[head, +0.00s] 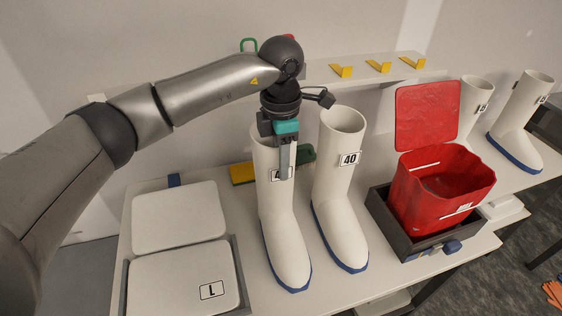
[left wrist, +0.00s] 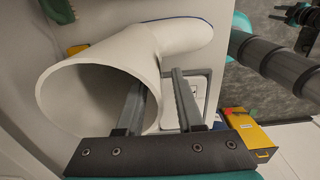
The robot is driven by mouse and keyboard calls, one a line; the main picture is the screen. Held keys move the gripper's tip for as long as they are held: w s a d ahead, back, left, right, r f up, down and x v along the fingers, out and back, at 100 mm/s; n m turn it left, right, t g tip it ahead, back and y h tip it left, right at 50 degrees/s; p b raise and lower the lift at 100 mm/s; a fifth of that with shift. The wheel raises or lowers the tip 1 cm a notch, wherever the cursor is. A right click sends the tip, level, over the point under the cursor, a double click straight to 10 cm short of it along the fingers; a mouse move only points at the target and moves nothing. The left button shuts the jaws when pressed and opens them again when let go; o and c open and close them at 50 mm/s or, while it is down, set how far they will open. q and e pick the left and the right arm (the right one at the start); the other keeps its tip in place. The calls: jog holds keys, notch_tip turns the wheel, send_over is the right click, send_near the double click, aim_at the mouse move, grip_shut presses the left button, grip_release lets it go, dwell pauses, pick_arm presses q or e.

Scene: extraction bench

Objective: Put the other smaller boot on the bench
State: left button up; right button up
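Two white boots with blue soles stand upright side by side on a white bench top (head: 258,300). The right one (head: 340,200) shows the label 40. The left one (head: 283,245) has its label partly covered by a finger of my left gripper (head: 285,160). The gripper points down at that boot's top. In the left wrist view the boot's round opening (left wrist: 60,95) faces the camera. One finger of the left gripper (left wrist: 160,100) is inside the opening and the other outside the wall, with gaps visible. My right gripper is not seen.
A lidded white box (head: 180,220) and a tray piece marked L (head: 190,275) lie left of the boots. A red open bin (head: 440,190) sits in a grey tray right of them. Two more white boots (head: 515,125) stand farther right. Yellow hooks (head: 378,66) line a shelf behind.

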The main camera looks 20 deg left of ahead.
pick_arm(q)
notch_tip(320, 180, up, 12)
jog(key=shift+f+b, duration=0.15)
jog(key=shift+b, duration=0.4)
